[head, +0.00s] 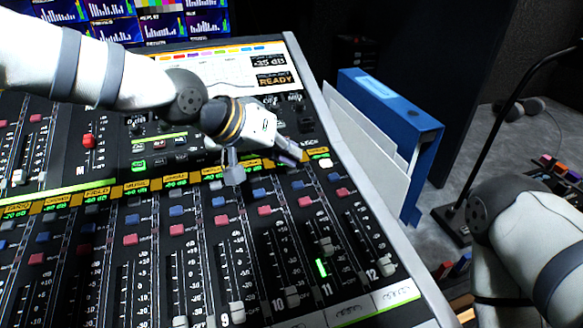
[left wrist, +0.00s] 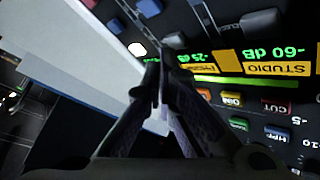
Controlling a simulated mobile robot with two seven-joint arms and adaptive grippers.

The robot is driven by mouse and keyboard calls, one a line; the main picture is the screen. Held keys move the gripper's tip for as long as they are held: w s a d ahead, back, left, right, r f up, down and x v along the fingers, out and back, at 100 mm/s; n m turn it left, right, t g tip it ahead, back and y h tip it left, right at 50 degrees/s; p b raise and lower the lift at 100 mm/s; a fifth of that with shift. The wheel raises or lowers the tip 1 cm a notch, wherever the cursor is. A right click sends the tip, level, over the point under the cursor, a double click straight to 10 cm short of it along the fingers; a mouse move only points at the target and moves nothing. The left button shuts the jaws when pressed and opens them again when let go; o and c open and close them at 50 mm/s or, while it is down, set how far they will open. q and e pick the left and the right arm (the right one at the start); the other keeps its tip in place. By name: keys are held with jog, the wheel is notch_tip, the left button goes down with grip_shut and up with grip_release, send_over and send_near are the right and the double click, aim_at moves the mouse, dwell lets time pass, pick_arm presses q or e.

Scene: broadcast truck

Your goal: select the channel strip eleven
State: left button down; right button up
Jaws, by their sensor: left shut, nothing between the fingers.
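Channel strip eleven (head: 321,267) is on the black mixing console, with the number 11 beside its fader and a green light lit there. Strip twelve is to its right and strip ten to its left. My left gripper (head: 296,153) is shut and empty, above the label row near the upper ends of the last strips. A white lit button (head: 325,162) is just right of its fingertips. The left wrist view shows the closed fingertips (left wrist: 157,78) beside the "PHONE" label (left wrist: 197,68), and the "STUDIO" label (left wrist: 275,68). The gripper hides part of the console. My right gripper is out of frame.
A blue binder (head: 420,135) and white sheets stand beside the console's right edge (head: 352,180). A dark lamp or microphone stand (head: 477,190) is farther right. Screens (head: 160,20) are behind the console. Coloured buttons crowd its panel.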

aim_at(290, 172)
pick_arm(q)
jog(key=shift+f, duration=0.5)
dwell(0.6)
jog(key=shift+r, duration=0.1)
jog(key=shift+s+r+p, duration=0.1)
jog(key=shift+r+p, duration=0.2)
jog(key=shift+r, duration=0.45)
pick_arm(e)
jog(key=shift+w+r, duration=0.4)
pick_arm(q)
jog(key=shift+s+d+r+p, duration=0.1)
jog(key=shift+r+p, duration=0.15)
jog(key=shift+r, duration=0.6)
jog(key=shift+s+a+r+p, duration=0.1)
jog(key=shift+r+p, duration=0.15)
jog(key=shift+r, duration=0.65)
jog(key=shift+s+d+r+p, duration=0.1)
jog(key=shift+r+p, duration=0.15)
jog(key=shift+r, duration=0.6)
jog(key=shift+f, duration=0.1)
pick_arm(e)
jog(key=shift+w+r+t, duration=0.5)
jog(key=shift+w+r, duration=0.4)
pick_arm(q)
jog(key=shift+f, duration=0.1)
